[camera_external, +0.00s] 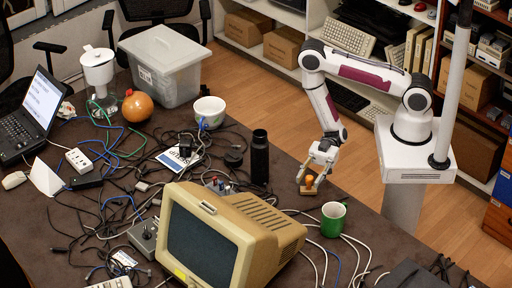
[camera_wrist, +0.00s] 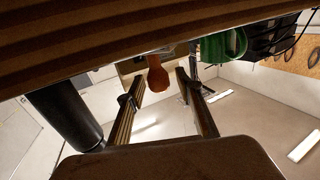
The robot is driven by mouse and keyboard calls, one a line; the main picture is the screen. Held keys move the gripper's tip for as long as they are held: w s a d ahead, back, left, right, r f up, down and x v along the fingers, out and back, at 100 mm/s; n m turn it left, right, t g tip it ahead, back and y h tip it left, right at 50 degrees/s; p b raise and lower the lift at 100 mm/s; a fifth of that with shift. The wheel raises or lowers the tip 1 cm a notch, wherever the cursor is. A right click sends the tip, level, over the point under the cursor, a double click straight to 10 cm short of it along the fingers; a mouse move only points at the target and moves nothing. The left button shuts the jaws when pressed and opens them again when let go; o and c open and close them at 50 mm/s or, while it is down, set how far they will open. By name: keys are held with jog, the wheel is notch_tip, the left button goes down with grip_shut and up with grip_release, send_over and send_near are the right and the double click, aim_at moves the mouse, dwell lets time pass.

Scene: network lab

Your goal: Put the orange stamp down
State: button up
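The orange stamp (camera_external: 309,181) stands upright near the table's far edge, its light wooden base down on or very close to the dark tabletop. In the wrist view, which is upside down, its orange handle (camera_wrist: 157,78) hangs between the two fingers. My gripper (camera_external: 314,178) is low over the table at the stamp, pointing down. In the wrist view the fingers of my gripper (camera_wrist: 156,90) are spread, with a visible gap on each side of the handle, so they appear open around it. Exact contact of the base with the table is hard to tell.
A black bottle (camera_external: 260,158) stands left of the stamp, and a green mug (camera_external: 333,218) stands nearer the camera. A beige monitor (camera_external: 212,240) and loose cables fill the front. The tabletop just around the stamp is mostly clear; the table edge is close behind it.

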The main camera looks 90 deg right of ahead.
jog(key=v, duration=1.2)
dwell(0.6)
dwell(0.5)
jog(key=shift+w, duration=0.15)
